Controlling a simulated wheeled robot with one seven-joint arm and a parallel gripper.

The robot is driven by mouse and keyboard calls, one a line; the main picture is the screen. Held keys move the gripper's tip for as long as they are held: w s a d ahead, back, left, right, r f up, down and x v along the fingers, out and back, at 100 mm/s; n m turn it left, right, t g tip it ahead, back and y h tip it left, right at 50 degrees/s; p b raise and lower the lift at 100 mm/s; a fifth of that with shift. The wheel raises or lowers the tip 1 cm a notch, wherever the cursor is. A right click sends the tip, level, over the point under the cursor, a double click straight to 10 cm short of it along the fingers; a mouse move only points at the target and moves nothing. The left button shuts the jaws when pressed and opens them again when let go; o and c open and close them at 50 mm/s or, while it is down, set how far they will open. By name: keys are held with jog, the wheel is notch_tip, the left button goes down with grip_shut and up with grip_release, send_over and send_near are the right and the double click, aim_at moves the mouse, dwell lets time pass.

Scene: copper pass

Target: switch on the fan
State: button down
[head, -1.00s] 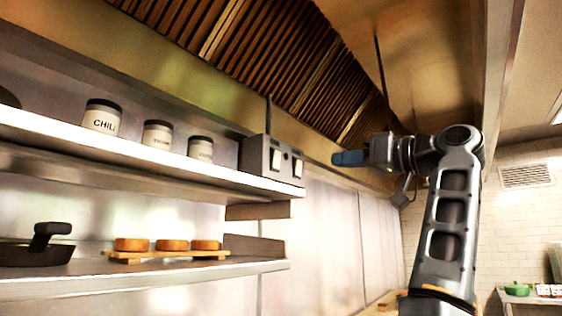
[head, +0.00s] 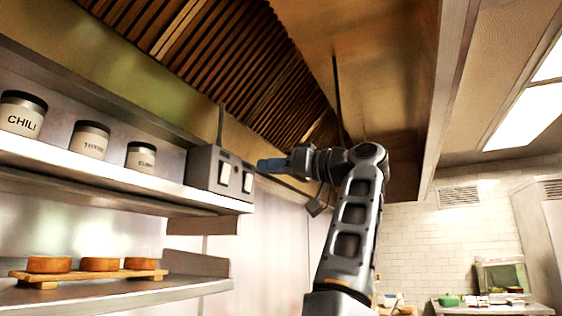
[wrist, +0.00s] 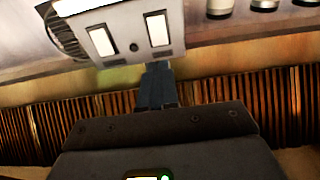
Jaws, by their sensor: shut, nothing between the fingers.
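A grey switch box (head: 204,168) with two pale rocker switches stands at the right end of the upper shelf. In the head view, the left switch (head: 224,174) and right switch (head: 247,181) face me. The box also shows upside down in the wrist view (wrist: 128,35), with switches (wrist: 101,41) and (wrist: 157,30); labels are too small to read. My gripper (head: 260,165) is shut and empty, its blue fingers pointing toward the box, close to its upper right edge. In the wrist view the fingertips (wrist: 157,68) appear just below one switch; contact cannot be told.
Labelled jars (head: 90,139) line the upper shelf (head: 110,178) left of the box. The lower shelf (head: 120,294) holds a wooden board with round orange-brown items (head: 100,264). A slatted hood (head: 230,75) slopes overhead. A dark cord rises behind the box.

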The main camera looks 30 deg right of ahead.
aim_at(227, 166)
jog(key=p+x, duration=0.3)
jog(key=x, duration=0.5)
jog(key=shift+r, duration=0.15)
jog(key=shift+w+a, duration=0.15)
jog(key=shift+w, duration=0.15)
jog(key=shift+s, duration=0.15)
